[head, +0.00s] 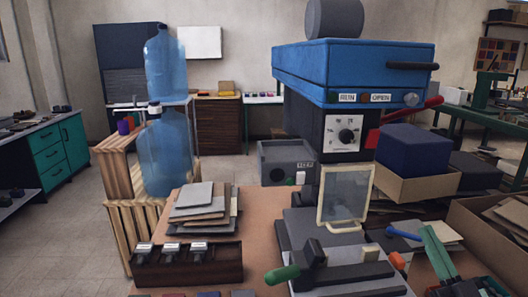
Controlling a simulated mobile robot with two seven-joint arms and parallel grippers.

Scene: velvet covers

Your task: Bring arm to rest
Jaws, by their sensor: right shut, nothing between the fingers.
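My right gripper (431,235) shows low at the right as narrow teal-green fingers pointing up and away. The fingers are shut with nothing between them. They are above the clutter at the right side of the workbench (262,228), beside an open cardboard box. Whether they touch anything below cannot be told. My left gripper and left arm are not in view.
A framed clear panel (345,194), a green-handled tool (284,274), stacked grey sheets (203,203) and a dark stamp rack (187,267) crowd the bench. Boxes (418,185) fill the right.

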